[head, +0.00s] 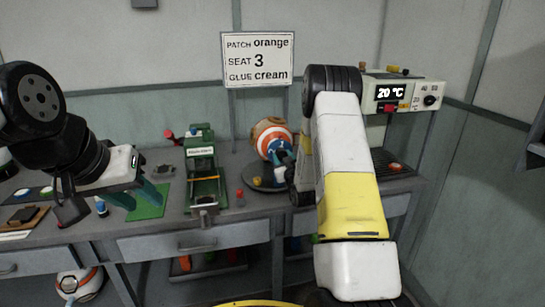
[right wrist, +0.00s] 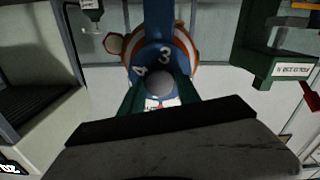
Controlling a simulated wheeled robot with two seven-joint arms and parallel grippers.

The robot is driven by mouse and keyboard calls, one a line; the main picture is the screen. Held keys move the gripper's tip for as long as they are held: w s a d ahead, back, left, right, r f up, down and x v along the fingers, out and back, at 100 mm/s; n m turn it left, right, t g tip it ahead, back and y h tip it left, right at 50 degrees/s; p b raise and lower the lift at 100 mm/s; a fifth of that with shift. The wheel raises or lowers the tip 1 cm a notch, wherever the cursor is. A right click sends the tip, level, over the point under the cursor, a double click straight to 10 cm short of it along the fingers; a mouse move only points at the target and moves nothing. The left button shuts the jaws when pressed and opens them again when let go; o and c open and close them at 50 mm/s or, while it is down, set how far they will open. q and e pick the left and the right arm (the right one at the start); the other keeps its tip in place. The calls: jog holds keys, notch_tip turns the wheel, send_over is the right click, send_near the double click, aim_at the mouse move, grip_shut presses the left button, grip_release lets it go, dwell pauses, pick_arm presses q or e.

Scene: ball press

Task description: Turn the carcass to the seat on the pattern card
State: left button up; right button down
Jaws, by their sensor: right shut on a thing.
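The pattern card (head: 258,58) on the back wall reads patch orange, seat 3, glue cream. The carcass (head: 270,136) is an orange and white ball with blue parts, on a dark round stand (head: 264,183) on the bench. In the right wrist view the carcass (right wrist: 131,58) shows a blue area with the numbers 4 and 3 above a grey round spot. My right gripper (right wrist: 158,90) is shut on the carcass, with green fingers either side of the grey spot. My left gripper (head: 145,197) is open and empty over the bench's left part.
A green press (head: 203,170) stands left of the carcass. A green mat (head: 150,203) lies near my left gripper. A heater box reading 20 °C (head: 400,93) stands at the right. Another ball (head: 78,283) is below the bench.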

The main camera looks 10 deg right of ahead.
jog(key=m, duration=0.4)
jog(key=shift+m, duration=0.3)
jog(key=m, duration=0.4)
jog(key=shift+m, duration=0.3)
jog(key=m, duration=0.4)
jog(key=shift+m, duration=0.3)
jog(key=m, duration=0.4)
jog(key=shift+f, duration=0.1)
jog(key=m, duration=0.7)
jog(key=shift+m, duration=0.4)
jog(key=m, duration=0.4)
jog(key=shift+m, duration=1.7)
